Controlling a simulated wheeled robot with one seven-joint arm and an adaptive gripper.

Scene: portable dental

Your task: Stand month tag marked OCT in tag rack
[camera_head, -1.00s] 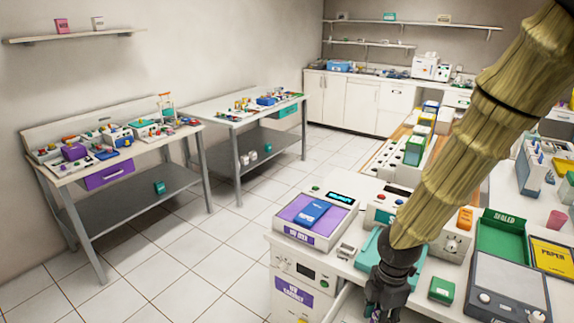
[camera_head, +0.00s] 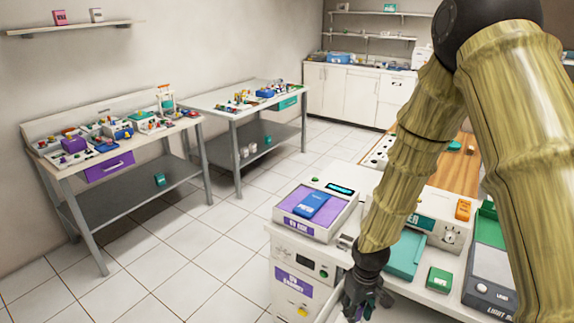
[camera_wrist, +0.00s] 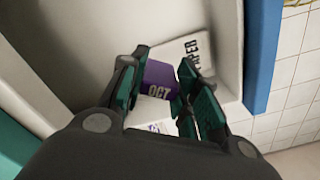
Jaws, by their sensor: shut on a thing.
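The purple month tag marked OCT (camera_wrist: 160,76) is between the two dark green fingers of my gripper (camera_wrist: 158,92) in the wrist view. My gripper is shut on it, inside or just over a pale, open drawer-like space. In the head view my gripper (camera_head: 362,303) is low at the front edge of the counter, and the tag cannot be made out there. I cannot pick out the tag rack with certainty in either view.
A pale wall (camera_wrist: 228,50) with a blue edge (camera_wrist: 259,55) stands close on the right. On the counter are a purple-topped device (camera_head: 316,212), a teal tray (camera_head: 405,255) and a green box (camera_head: 439,279).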

